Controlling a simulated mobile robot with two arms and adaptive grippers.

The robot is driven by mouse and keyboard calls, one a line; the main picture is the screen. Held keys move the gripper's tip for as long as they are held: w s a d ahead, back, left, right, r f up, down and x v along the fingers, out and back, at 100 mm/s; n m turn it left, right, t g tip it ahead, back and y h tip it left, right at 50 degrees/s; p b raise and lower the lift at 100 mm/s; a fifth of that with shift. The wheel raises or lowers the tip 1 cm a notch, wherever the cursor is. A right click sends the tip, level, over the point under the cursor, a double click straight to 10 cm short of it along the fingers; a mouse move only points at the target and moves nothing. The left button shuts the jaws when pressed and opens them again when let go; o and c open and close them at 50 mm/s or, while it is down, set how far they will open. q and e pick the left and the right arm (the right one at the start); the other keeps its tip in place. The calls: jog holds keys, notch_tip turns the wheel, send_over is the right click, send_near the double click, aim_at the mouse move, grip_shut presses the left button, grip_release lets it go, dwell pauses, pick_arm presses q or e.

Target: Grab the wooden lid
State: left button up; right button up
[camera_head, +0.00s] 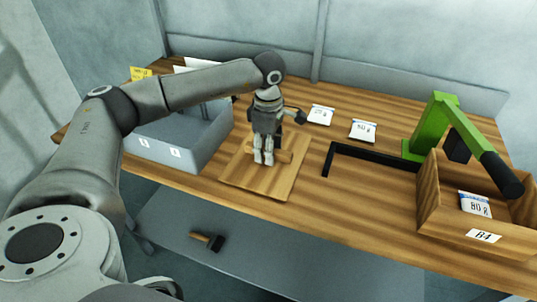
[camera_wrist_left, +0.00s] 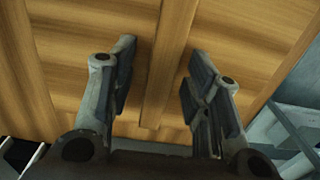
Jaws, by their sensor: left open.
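The wooden lid (camera_head: 277,186) is a flat square board lying on the wooden bench, left of centre in the head view. A raised wooden bar handle (camera_head: 284,155) runs across its middle. My left gripper (camera_head: 264,160) points down over the lid at the handle and hides part of it. In the left wrist view, the two open fingers of the gripper (camera_wrist_left: 161,50) are on either side of the handle (camera_wrist_left: 166,75), with gaps visible on both sides. The lid (camera_wrist_left: 70,45) fills most of that view. I cannot tell whether the fingertips touch the board. My right gripper is not in view.
A grey bin (camera_head: 205,150) stands left of the lid. A black angled bracket (camera_head: 374,156), white labelled packets (camera_head: 363,130) and a green-and-black press (camera_head: 432,125) lie to the right. A wooden box (camera_head: 432,205) stands at the right. A hammer (camera_head: 207,240) lies on the lower shelf.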

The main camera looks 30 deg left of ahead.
pick_arm(q)
grip_shut()
jog(key=shift+r, duration=0.15)
